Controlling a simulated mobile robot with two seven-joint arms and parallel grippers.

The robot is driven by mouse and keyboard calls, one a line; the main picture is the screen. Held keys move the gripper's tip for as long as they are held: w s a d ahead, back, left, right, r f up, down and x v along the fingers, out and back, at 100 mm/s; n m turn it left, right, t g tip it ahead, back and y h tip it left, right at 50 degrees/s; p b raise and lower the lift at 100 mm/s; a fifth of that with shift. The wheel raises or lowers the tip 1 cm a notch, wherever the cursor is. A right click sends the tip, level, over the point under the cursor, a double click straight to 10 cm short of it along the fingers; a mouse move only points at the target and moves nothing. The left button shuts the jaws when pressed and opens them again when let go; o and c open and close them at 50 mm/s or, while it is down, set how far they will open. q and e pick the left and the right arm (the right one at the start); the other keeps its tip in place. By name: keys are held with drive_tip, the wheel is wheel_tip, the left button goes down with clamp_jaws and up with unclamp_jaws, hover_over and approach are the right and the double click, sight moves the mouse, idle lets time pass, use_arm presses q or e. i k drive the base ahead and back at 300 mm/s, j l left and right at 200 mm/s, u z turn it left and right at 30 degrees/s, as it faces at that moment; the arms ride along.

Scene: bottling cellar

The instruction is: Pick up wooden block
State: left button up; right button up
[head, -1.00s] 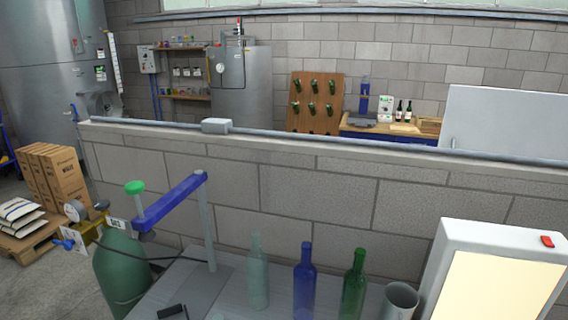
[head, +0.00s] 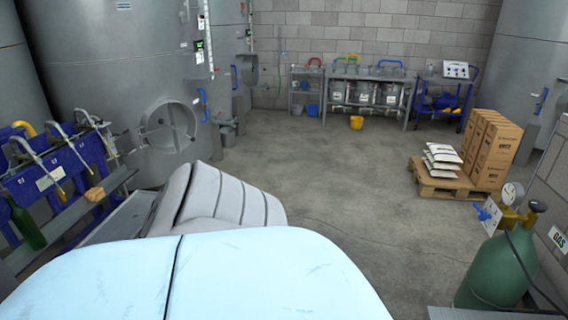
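A small tan, wood-coloured piece (head: 96,194) lies on the blue and grey filling rack at the left of the head view. It is too small to tell for certain whether it is the wooden block. No other block shows. Neither of my grippers is in view. A pale blue and grey-white body fills the lower left and middle and hides the floor behind it.
A green bottle (head: 27,226) stands at the filling rack (head: 70,158). Steel tanks (head: 110,70) rise behind it. Cartons (head: 490,150) and sacks stand on a pallet (head: 440,186) at right. A green gas cylinder (head: 497,268) is lower right. The middle floor is clear.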

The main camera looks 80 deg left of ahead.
sight(95, 193)
drive_tip(key=u, duration=3.9)
drive_tip(key=i+u, duration=0.1)
drive_tip(key=u, duration=0.25)
drive_tip(key=i+l+u, duration=0.1)
drive_tip(key=u, duration=0.25)
drive_tip(key=i+l+u, duration=0.1)
drive_tip(key=u, duration=0.25)
drive_tip(key=i+l+u, duration=0.2)
drive_tip(key=l, duration=0.15)
drive_tip(key=i+l+u, duration=0.15)
drive_tip(key=l, duration=0.2)
drive_tip(key=l+u, duration=0.2)
drive_tip(key=l, duration=0.15)
drive_tip(key=i+l+u, duration=0.1)
drive_tip(key=l, duration=0.25)
drive_tip(key=i+l, duration=0.15)
drive_tip(key=l, duration=0.25)
drive_tip(key=i+l+u, duration=0.15)
drive_tip(key=l, duration=0.2)
drive_tip(key=i+l, duration=0.1)
drive_tip(key=l, duration=0.45)
drive_tip(key=i+l, duration=0.1)
drive_tip(key=l, duration=0.45)
drive_tip(key=i+l, duration=0.1)
drive_tip(key=l, duration=0.45)
drive_tip(key=i+l, duration=0.15)
drive_tip(key=l, duration=0.4)
